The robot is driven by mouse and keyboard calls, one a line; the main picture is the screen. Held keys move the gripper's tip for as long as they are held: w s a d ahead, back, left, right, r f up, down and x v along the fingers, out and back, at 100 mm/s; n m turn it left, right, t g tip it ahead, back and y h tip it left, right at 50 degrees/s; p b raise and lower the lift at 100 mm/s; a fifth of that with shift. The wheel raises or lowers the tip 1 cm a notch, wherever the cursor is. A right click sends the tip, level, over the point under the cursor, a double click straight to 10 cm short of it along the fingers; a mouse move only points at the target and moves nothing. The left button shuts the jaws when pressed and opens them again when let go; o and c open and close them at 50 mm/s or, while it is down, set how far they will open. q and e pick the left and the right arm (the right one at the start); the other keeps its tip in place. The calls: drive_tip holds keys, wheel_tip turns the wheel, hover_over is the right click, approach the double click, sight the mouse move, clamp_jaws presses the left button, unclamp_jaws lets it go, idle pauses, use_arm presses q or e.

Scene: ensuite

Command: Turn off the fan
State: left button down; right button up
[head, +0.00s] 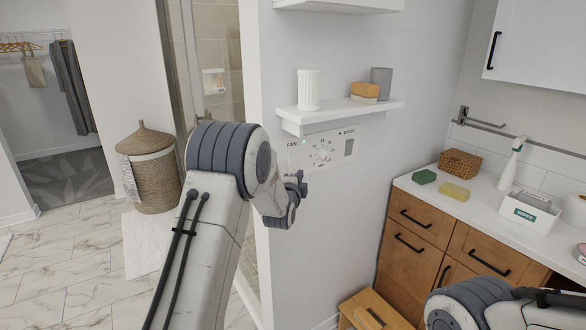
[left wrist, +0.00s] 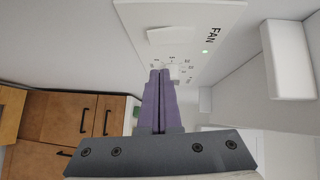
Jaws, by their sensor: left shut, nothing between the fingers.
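The white fan control panel (head: 335,146) is on the wall below a small shelf. It bears the word FAN, a small green light that is lit, and a round dial (head: 322,151) with marks around it. In the left wrist view the panel (left wrist: 215,22) appears turned, with the green light (left wrist: 205,51) and a flat white rectangular switch (left wrist: 171,35). My left gripper (head: 303,182) is shut and empty, in front of the panel's lower left. Its purple fingertips (left wrist: 160,74) appear at the dial's edge; I cannot tell whether they touch. My right gripper is out of view.
The wall shelf (head: 345,112) above the panel holds a white ribbed cup (head: 309,89), a soap block and a grey cup. The counter (head: 480,205) at right holds sponges, a basket and a wipes box. A wooden stool (head: 368,308) stands below.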

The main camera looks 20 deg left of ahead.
sight(296, 168)
use_arm(q)
drive_tip(key=w+a, duration=0.1)
drive_tip(key=w+a+p, duration=0.1)
drive_tip(key=w+a, duration=0.1)
drive_tip(key=shift+w+a+f+p, duration=0.15)
drive_tip(key=shift+w+f+p, duration=0.05)
drive_tip(key=shift+f+p, duration=0.1)
